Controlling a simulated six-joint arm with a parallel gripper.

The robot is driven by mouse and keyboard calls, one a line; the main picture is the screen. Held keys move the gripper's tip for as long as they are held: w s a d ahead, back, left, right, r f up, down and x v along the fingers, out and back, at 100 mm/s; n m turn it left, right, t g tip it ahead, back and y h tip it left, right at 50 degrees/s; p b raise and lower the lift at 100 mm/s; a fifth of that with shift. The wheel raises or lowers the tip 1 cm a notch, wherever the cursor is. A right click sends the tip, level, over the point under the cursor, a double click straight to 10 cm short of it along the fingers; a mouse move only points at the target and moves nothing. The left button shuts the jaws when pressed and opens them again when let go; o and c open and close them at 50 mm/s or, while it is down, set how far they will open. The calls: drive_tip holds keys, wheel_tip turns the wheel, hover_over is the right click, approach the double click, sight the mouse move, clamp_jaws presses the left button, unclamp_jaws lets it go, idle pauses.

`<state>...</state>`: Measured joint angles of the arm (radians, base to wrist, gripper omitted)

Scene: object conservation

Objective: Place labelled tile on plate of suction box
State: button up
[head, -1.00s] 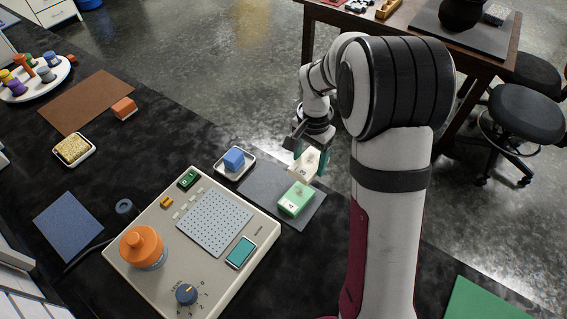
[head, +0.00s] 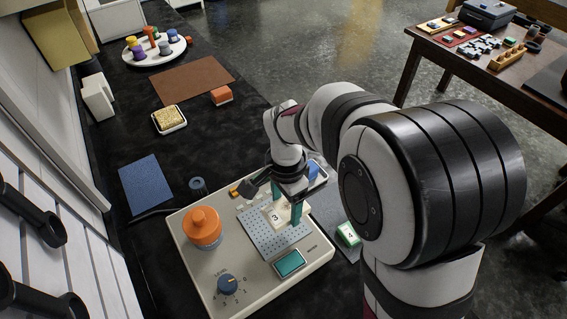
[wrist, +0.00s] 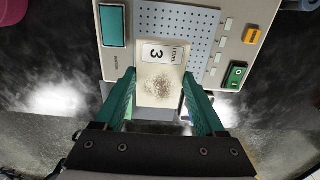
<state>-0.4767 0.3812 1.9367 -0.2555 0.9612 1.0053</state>
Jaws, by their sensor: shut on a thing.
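A cream tile (head: 275,216) with a white label reading 3 is between the teal fingers of my gripper (head: 287,212), which is shut on it. In the wrist view the tile (wrist: 160,90) shows its label and a brown speckled patch. The suction box (head: 190,262) is a beige case with a grey perforated plate (head: 262,238). The tile is over the plate's far right part in the head view; whether it touches the plate is unclear. My gripper hides part of the plate and the box's far corner.
A green block labelled 4 (head: 348,234) stands right of the box. A blue block (head: 314,171) sits behind my gripper.

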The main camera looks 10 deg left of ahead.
sight(273, 206)
drive_tip(key=a+f, duration=0.1)
drive_tip(key=a, duration=0.1)
drive_tip(key=shift+a+f, duration=0.3)
drive_tip(key=shift+f, duration=0.1)
wheel_tip(273, 206, down, 3)
drive_tip(key=shift+a+f, duration=0.1)
drive_tip(key=shift+f, duration=0.35)
drive_tip(key=o, duration=1.6)
drive_tip(key=shift+f, duration=0.15)
wheel_tip(273, 206, up, 12)
drive_tip(key=shift+r, duration=0.2)
drive_tip(key=s+d+n, duration=0.1)
drive_tip(key=s+d, duration=0.4)
drive_tip(key=s, duration=0.1)
drive_tip(key=s+d+r+n+y, duration=0.1)
drive_tip(key=s+d, duration=0.4)
drive_tip(key=s, duration=0.2)
drive_tip(key=s+d+r+n, duration=0.1)
drive_tip(key=s+d, duration=0.5)
drive_tip(key=shift+s+d+y, duration=0.1)
drive_tip(key=shift+s+y, duration=0.25)
drive_tip(key=shift+y, duration=0.05)
